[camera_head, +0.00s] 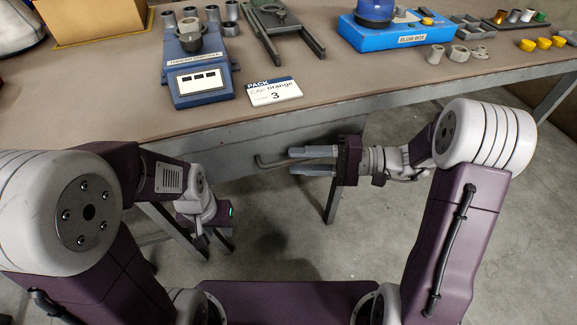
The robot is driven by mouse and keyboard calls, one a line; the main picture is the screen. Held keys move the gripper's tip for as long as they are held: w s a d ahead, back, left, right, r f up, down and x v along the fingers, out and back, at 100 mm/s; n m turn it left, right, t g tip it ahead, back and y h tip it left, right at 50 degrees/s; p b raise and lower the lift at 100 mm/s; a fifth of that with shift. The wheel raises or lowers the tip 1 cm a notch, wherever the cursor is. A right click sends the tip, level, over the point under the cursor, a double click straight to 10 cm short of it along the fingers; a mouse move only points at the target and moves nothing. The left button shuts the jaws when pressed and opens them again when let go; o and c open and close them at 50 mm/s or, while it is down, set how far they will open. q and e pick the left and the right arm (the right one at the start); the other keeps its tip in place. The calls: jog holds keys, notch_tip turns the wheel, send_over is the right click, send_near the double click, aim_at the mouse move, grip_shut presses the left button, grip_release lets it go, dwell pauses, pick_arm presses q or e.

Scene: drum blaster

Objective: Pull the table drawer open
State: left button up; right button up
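The grey table drawer (225,148) is under the front edge of the workbench, and its front looks level with the bench frame. A bent grey bar handle (266,163) sticks out from it. My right gripper (290,161) reaches in from the right with its two fingers apart. The handle runs between or just behind the fingers; I cannot tell whether they touch it. My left gripper (203,238) hangs low at the left, below the bench edge, apart from the handle. Its fingers are mostly hidden, so its opening is unclear.
Bench legs stand below. The floor (290,235) in front of the drawer is clear.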

aim_at(289, 161)
jog(key=shift+w+a+f+b, duration=0.1)
jog(key=shift+a+b, duration=0.25)
jog(key=shift+a, duration=1.2)
grip_shut()
